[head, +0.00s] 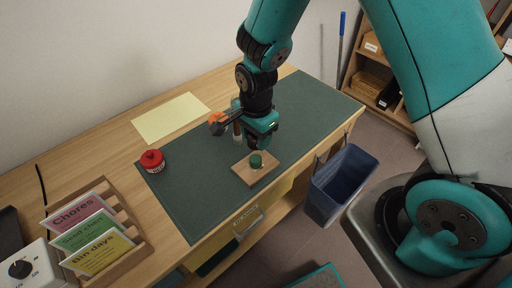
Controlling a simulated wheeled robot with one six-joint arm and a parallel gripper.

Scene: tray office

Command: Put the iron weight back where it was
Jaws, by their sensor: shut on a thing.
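My gripper (245,130) hangs over the green desk mat, its jaws shut. A dark, bar-like thing with an orange end (217,121) shows at the jaws and sticks out to the left above the mat. The arm and gripper hide part of it, and I cannot tell for certain that it is the iron weight. A red, knobbed, round object (152,161) stands at the mat's left edge.
The green mat (190,205) has free room left of the board. A yellow sheet (172,117) lies behind it. A wooden card rack (130,245) and white dial box (30,268) stand front left.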

